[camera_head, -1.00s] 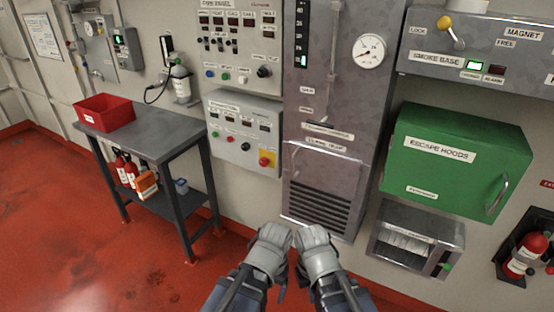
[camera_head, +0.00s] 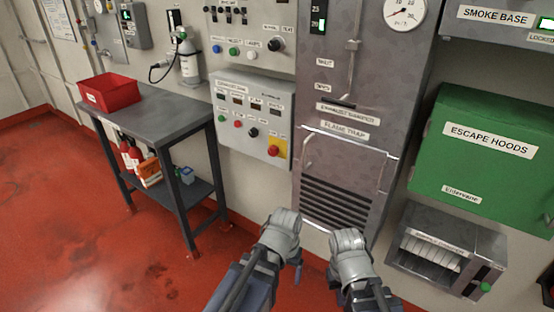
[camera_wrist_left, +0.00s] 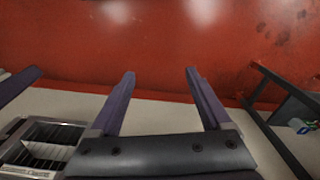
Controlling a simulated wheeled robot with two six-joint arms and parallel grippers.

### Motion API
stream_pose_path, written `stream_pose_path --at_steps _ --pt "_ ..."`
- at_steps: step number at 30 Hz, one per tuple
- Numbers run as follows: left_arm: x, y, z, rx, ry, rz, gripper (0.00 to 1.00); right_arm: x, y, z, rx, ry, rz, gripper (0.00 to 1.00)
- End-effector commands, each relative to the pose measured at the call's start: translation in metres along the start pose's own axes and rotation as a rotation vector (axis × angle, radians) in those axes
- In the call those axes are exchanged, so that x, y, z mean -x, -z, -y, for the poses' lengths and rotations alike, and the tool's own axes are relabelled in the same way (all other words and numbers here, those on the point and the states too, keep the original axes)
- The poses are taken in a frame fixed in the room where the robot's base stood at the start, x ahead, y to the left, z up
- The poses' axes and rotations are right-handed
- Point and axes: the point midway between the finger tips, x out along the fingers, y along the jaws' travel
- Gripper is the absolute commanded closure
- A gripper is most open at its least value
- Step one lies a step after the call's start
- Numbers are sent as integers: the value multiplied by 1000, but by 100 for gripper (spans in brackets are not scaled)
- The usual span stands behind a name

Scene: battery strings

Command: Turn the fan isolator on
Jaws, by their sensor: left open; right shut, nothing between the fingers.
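A grey control panel (camera_head: 237,125) hangs on the wall, with small displays and a row of coloured buttons. A red rotary knob on a yellow plate (camera_head: 274,150) sits at its lower right; it looks like the isolator, but its label and setting are too small to read. My left gripper (camera_head: 284,235) is below and in front of the panel, apart from it. The left wrist view shows its two fingers (camera_wrist_left: 160,75) spread and empty, over the red floor. My right gripper (camera_head: 350,255) is shut and empty to its right; its fingertips are mostly hidden.
A dark workbench (camera_head: 150,108) with a red bin (camera_head: 110,92) stands left. A steel cabinet with a louvred flame trap (camera_head: 345,190) is right of the panel. A green escape hood box (camera_head: 485,155) and a steel dispenser (camera_head: 440,250) are further right. Red floor is free in front.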

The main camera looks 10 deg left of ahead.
Motion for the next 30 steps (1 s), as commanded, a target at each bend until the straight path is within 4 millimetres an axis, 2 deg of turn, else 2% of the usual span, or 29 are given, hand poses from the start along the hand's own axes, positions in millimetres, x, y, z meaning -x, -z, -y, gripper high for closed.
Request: stream_pose_path --at_steps 1,5,8,11,13,17,20,21,24,27,30 --pt "-21 5 4 28 -13 -9 19 -21 1 2 0 0 0 100" --pt "-55 21 14 129 -68 -45 19 -55 3 5 0 0 0 100" --pt "-82 43 21 261 -147 -89 19 -84 5 8 0 0 0 100" --pt "-103 78 29 460 -276 -147 19 -111 6 11 0 0 0 100" --pt "-106 114 35 664 -419 -191 19 -125 7 12 1 0 0 100" --pt "-80 178 47 1039 -715 -225 19 -130 8 12 1 0 0 100" --pt "-50 227 68 1342 -980 -200 19 -132 8 13 1 0 0 100" --pt "-35 246 79 1463 -1098 -172 19 -131 8 13 1 0 0 100" --pt "2 287 114 1741 -1389 -68 19 -131 8 12 0 0 0 100" --pt "33 316 154 1959 -1660 79 19 -131 8 12 0 0 0 100" --pt "55 334 190 2107 -1881 236 19 -131 8 12 0 0 0 100"
